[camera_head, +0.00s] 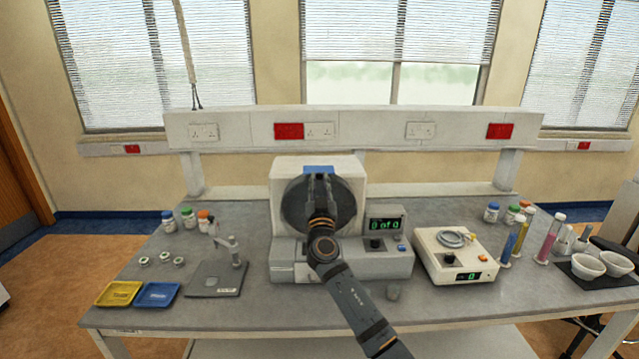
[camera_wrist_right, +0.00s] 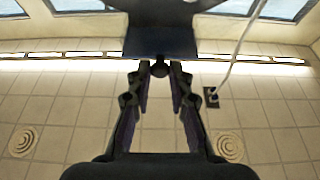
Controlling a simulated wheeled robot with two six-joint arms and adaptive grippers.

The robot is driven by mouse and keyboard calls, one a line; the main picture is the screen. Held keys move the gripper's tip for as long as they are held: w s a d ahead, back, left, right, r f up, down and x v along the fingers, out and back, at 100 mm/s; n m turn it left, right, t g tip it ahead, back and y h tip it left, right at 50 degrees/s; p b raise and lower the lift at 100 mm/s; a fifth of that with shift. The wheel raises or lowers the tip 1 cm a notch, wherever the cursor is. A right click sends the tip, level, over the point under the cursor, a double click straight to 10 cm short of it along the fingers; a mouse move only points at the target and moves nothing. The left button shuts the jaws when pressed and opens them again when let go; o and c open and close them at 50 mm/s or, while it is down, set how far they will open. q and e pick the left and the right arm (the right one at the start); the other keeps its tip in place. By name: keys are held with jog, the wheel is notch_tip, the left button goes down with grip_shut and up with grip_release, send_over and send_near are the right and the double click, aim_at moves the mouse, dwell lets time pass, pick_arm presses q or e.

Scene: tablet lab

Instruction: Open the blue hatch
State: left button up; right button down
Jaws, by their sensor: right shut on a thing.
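The blue hatch (camera_head: 319,169) is a small blue panel at the top of the dark round drum on the white machine (camera_head: 282,172). In the wrist view it is a dark blue panel (camera_wrist_right: 160,43) with a dark round knob (camera_wrist_right: 160,69) at its lower edge. My right gripper (camera_head: 319,178) reaches up in front of the drum. Its fingertips (camera_wrist_right: 160,72) are closed on the knob, just below the panel. The fingers hide part of the hatch and drum in the head view. My left gripper is not in view.
A display panel (camera_head: 386,225) is on the machine's right side. A white device (camera_head: 440,262) stands to the right, a grey stand (camera_head: 215,280) to the left. Yellow (camera_head: 119,293) and blue trays (camera_head: 157,294) lie at the front left. Bottles stand at both sides.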

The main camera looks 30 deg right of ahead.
jog(key=shift+s+f, duration=0.1)
jog(key=s+a+b, duration=0.1)
jog(key=s+b, duration=0.1)
jog(key=s, duration=0.1)
jog(key=s+a+b, duration=0.1)
jog(key=shift+s+a, duration=0.15)
jog(key=shift+a, duration=0.2)
jog(key=c, duration=1.2)
grip_release()
